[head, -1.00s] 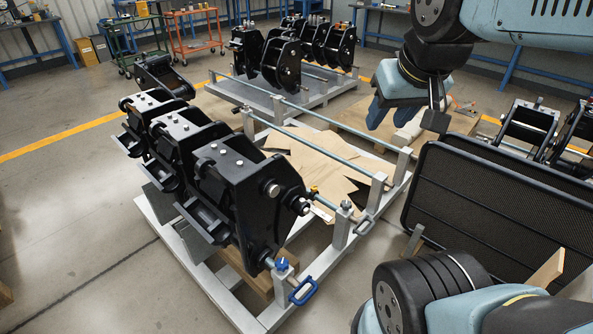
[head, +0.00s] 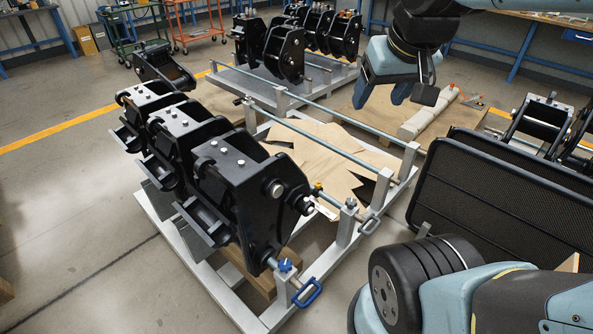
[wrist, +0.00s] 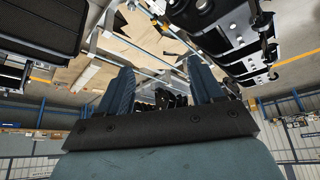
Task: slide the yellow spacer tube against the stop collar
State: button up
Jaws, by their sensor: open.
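A small yellow piece (head: 318,188), which looks like the spacer tube, sits on a thin rod beside the nearest black coupler (head: 245,195) in the head view. It is too small to tell its ends or any gap. I cannot single out the stop collar for sure; a dark fitting (head: 350,203) tops a post further along the rod. My gripper (head: 379,99) is open and empty, high up and well to the upper right of the yellow piece. Its two blue fingers also show apart in the wrist view (wrist: 160,75), with nothing between them.
Black couplers hang on a grey frame (head: 343,232) with long rods (head: 330,140). A blue handle (head: 307,293) sticks out in front. A black mesh panel (head: 490,200) stands at right. Cardboard (head: 315,160) lies below the rods. Air around my gripper looks clear.

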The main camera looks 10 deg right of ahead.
jog(key=shift+o, duration=1.2)
jog(key=w+r+n, duration=0.1)
jog(key=w, duration=0.9)
jog(key=shift+a, duration=0.35)
jog(key=w+f+n, duration=0.1)
jog(key=w+f, duration=0.4)
jog(key=w, duration=0.6)
jog(key=w+f+n+g, duration=0.15)
jog(key=w+f, duration=0.35)
jog(key=w, duration=0.5)
jog(key=w+f+n, duration=0.1)
jog(key=w+f, duration=0.4)
jog(key=w, duration=0.6)
jog(key=w+f+n+y, duration=0.1)
jog(key=w+f, duration=0.6)
jog(key=f, duration=0.3)
jog(key=shift+n+g+y, duration=0.25)
jog(key=shift+n+y, duration=0.5)
jog(key=shift+y, duration=0.05)
jog(key=s+d+f+x, duration=0.1)
jog(key=d+x, duration=0.3)
jog(key=x, duration=1.3)
jog(key=s+d+f+x, duration=0.1)
jog(key=d+x, duration=0.3)
jog(key=x, duration=1.4)
jog(key=s+d+f+x, duration=0.1)
jog(key=d+x, duration=0.3)
jog(key=x, duration=1.4)
jog(key=shift+f, duration=0.35)
jog(key=shift+c, duration=0.2)
